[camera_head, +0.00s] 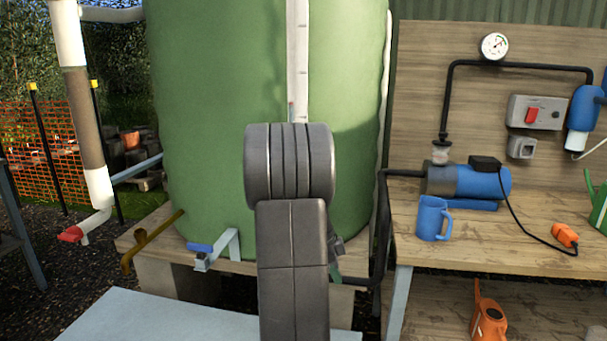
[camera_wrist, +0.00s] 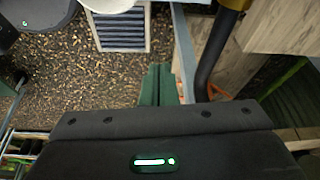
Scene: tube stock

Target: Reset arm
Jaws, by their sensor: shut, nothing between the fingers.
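My gripper (camera_wrist: 159,82) shows in the wrist view as a pair of green fingers held together beyond the dark wrist housing. It is shut and empty, with brown gravel behind it. In the head view my dark grey arm stands upright in the middle, in front of the large green tank (camera_head: 205,120), and hides most of my gripper.
A wooden workbench (camera_head: 480,247) at the right carries a blue jug (camera_head: 432,218) and a blue pump (camera_head: 483,181). An orange watering can (camera_head: 488,318) is below. A blue-handled tap (camera_head: 212,247) and a red-handled downpipe (camera_head: 98,190) are at the left.

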